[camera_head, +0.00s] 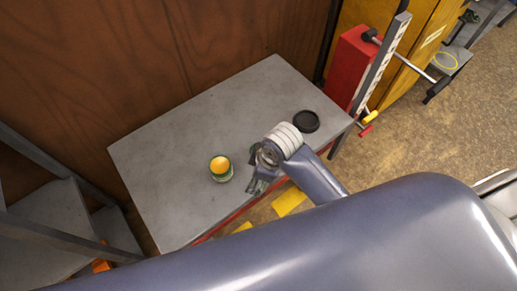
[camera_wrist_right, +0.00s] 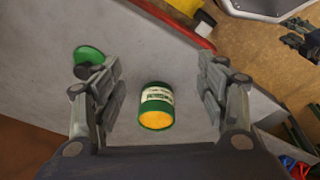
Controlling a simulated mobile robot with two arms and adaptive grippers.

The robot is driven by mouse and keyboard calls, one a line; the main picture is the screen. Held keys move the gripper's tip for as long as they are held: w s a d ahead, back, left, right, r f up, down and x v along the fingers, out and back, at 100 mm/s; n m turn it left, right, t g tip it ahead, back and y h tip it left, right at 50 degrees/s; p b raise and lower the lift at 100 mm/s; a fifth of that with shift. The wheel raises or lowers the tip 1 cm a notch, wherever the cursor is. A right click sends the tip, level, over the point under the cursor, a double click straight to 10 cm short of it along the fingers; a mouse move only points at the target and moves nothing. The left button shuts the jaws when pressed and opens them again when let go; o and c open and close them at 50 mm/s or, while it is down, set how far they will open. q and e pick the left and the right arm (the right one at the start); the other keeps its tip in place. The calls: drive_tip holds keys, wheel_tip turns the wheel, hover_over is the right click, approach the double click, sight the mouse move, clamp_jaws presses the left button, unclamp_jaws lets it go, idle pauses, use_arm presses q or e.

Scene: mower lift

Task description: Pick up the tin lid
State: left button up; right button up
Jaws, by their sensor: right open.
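A green tin (camera_head: 220,168) with an orange inside stands on the table, left of the gripper. It also shows between the fingers in the wrist view (camera_wrist_right: 156,105), apart from them. My right gripper (camera_head: 257,185) is open and empty over the table. My left gripper is out of view.
The grey table (camera_head: 180,130) has a black round object (camera_head: 306,121) near its right end. A red cabinet (camera_head: 350,65) and a yellow cabinet stand beyond the right end. A wooden wall is behind, and grey shelving (camera_head: 60,210) at left. The table's back half is clear.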

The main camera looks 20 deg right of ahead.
drive_tip(key=w+n+g+h, duration=0.1)
drive_tip(key=w+n, duration=0.4)
drive_tip(key=w, duration=0.3)
drive_tip(key=n+h, duration=0.2)
drive_tip(key=n, duration=0.2)
approach(259, 146)
drive_tip(key=shift+g, duration=0.4)
drive_tip(key=f, duration=0.6)
drive_tip(key=w+d+f, duration=0.1)
drive_tip(key=f, duration=0.3)
drive_tip(key=shift+f+b, duration=0.1)
drive_tip(key=shift+b, duration=0.2)
drive_tip(key=shift+a, duration=0.1)
drive_tip(key=c, duration=1.1)
drive_tip(key=shift+s, duration=0.1)
drive_tip(key=c, duration=0.4)
